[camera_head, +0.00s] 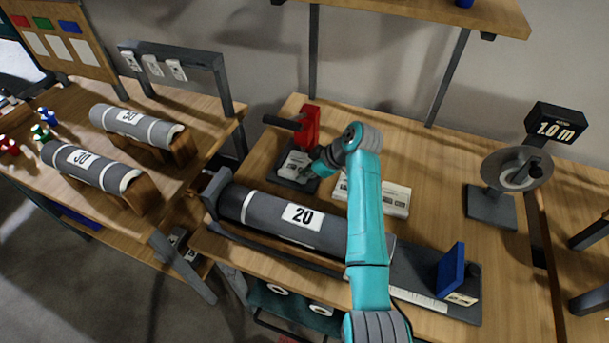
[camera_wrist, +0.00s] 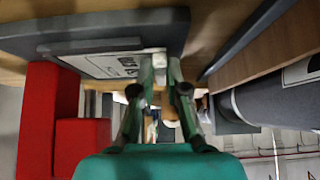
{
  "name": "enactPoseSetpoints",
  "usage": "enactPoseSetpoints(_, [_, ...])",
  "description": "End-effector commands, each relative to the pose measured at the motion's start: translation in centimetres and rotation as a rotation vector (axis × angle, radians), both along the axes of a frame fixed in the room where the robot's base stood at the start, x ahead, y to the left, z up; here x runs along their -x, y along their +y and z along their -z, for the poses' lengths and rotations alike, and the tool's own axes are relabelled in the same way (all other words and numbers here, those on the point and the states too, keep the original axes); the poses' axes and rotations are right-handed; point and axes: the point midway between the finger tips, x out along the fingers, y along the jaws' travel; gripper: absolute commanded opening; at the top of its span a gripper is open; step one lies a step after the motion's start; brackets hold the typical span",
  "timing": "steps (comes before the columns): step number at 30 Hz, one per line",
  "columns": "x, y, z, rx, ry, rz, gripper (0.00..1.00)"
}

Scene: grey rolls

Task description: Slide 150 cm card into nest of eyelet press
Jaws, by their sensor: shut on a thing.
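The eyelet press (camera_head: 308,124) is red with a black lever and stands at the back left of the middle bench. Its dark base plate, the nest (camera_head: 283,179), reaches forward from it. A white printed card (camera_head: 296,163) lies at the nest; its length marking is too small to read. My gripper (camera_head: 312,166) is at the right edge of the card, low over the base. In the wrist view the green fingers (camera_wrist: 160,62) are closed on the card's pale end, and the card (camera_wrist: 105,66) lies along the dark plate (camera_wrist: 150,25). The red press body (camera_wrist: 50,120) is at left.
A grey roll marked 20 (camera_head: 265,212) lies in front of the press. White printed sheets (camera_head: 395,199) lie to the right of it, behind my arm. A dark stand with a disc (camera_head: 490,205) and a 1.0 m display (camera_head: 556,122) are at right. Cards hang on a rack (camera_head: 176,50).

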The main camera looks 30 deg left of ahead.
Motion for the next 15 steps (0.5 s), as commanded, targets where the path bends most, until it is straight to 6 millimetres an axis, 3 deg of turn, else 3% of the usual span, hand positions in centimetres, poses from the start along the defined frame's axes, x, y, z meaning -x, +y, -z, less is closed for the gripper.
enactPoseSetpoints(6, [-0.01, 0.00, -0.01, 0.000, 0.000, 0.000, 0.00])
enactPoseSetpoints(7, [-0.01, 0.00, -0.01, 0.000, 0.000, 0.000, 0.18])
enactPoseSetpoints(10, [-0.01, 0.01, -0.02, 0.000, 0.000, 0.000, 0.43])
enactPoseSetpoints(15, [-0.01, 0.01, -0.02, 0.000, -0.001, -0.001, 0.43])
